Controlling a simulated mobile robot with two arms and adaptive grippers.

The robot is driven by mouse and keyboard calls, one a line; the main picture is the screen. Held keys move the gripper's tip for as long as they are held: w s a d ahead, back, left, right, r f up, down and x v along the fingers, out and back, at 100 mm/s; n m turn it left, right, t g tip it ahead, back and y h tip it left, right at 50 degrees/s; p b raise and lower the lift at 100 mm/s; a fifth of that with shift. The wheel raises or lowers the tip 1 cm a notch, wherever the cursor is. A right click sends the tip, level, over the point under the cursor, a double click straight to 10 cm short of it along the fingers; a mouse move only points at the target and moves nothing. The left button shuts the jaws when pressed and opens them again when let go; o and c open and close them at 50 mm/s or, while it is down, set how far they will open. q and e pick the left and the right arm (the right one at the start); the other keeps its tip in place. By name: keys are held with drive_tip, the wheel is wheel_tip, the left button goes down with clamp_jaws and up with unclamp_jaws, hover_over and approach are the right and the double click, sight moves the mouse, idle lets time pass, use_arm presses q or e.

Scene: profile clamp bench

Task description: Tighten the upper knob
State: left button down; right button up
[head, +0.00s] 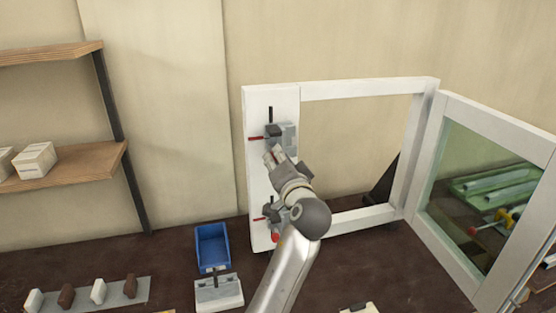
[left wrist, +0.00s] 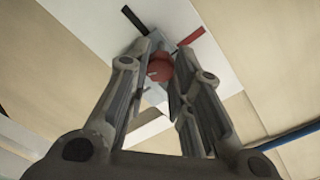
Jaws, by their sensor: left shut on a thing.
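The upper clamp (head: 287,130) is a grey block with a black bar and a red bar, fixed to the white upright of the frame (head: 257,185). Its red upper knob (left wrist: 159,67) shows in the left wrist view between the finger pads. My left gripper (head: 274,153) is shut on this knob; in the head view the fingers hide it. The fingers also show in the left wrist view (left wrist: 160,82). A lower clamp (head: 269,212) with a red knob (head: 275,237) sits below, partly behind my left arm. My right gripper is not in view.
A glazed sash (head: 488,108) stands swung open at the right. On the dark bench lie a blue bin (head: 212,247), a pale block with a black handle (head: 219,293) and a strip (head: 120,297) with several brown and white pieces. A wooden shelf (head: 70,170) is at the left.

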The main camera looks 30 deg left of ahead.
use_arm(q)
drive_tip(key=c, duration=1.2)
unclamp_jaws()
drive_tip(key=shift+c, duration=0.2)
drive_tip(key=v, duration=0.7)
drive_tip(key=shift+d, duration=0.2)
drive_tip(key=shift+s, duration=0.1)
drive_tip(key=shift+f, duration=0.1)
